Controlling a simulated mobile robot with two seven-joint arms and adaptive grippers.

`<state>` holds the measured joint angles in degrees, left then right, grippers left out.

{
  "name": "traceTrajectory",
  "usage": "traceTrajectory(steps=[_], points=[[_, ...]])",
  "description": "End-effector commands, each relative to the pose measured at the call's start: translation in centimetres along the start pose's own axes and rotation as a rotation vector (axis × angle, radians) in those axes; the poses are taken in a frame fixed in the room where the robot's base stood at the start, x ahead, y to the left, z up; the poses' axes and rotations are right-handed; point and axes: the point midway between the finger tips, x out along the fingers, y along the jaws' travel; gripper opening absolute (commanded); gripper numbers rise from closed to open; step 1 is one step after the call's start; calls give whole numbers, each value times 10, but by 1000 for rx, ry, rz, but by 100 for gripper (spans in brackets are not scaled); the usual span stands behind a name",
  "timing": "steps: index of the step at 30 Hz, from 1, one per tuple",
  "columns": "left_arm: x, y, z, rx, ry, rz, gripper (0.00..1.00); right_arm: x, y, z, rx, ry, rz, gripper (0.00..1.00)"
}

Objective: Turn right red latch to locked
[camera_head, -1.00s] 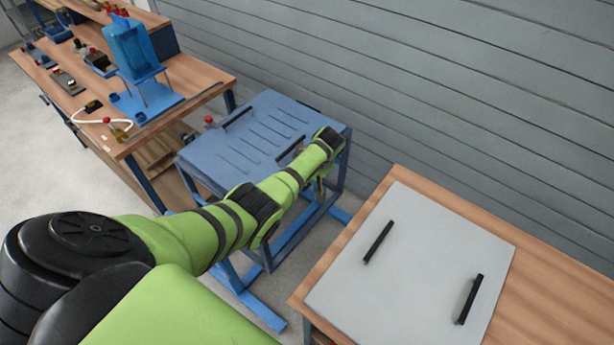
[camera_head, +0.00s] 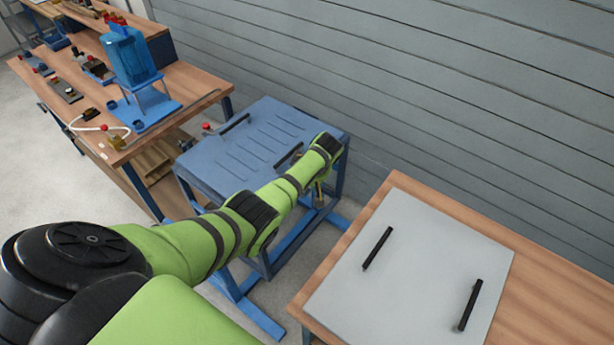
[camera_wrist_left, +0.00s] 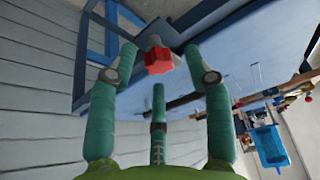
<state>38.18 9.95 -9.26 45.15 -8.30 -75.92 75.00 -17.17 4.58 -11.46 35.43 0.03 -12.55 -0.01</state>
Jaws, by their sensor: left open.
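The red latch (camera_wrist_left: 158,61) shows in the left wrist view as a red knob on a grey mount at the edge of the blue machine. My left gripper (camera_wrist_left: 160,50) is open, with its teal fingers on either side of the red knob and a third finger below it in the picture. I see no clear contact. In the head view my left arm reaches over to the right end of the blue machine (camera_head: 225,160); this latch and most of the gripper are hidden there. Another red knob (camera_head: 206,126) shows at the machine's left side. My right gripper is not in view.
Black handles (camera_head: 234,123) stand on the machine's slotted top. A wooden table with a grey panel (camera_head: 420,240) and two black handles stands at the right. A workbench (camera_head: 190,82) with a blue bottle stand is at the left. A grey slatted wall (camera_head: 430,90) runs behind.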

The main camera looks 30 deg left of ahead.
Motion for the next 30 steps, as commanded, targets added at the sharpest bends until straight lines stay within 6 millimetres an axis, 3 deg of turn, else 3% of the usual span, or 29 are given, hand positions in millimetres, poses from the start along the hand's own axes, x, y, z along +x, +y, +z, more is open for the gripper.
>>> traceTrajectory(steps=[8, 19, 24, 30], points=[[-30, 0, 0, 0, 1, 4, 51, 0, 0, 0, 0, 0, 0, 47], [-100, 0, -1, -1, 1, 4, 51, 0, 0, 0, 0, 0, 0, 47], [-115, -1, -1, -2, 1, 1, 51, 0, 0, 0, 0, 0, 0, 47], [-118, -1, -2, -2, 1, 0, 51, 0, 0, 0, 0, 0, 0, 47]])
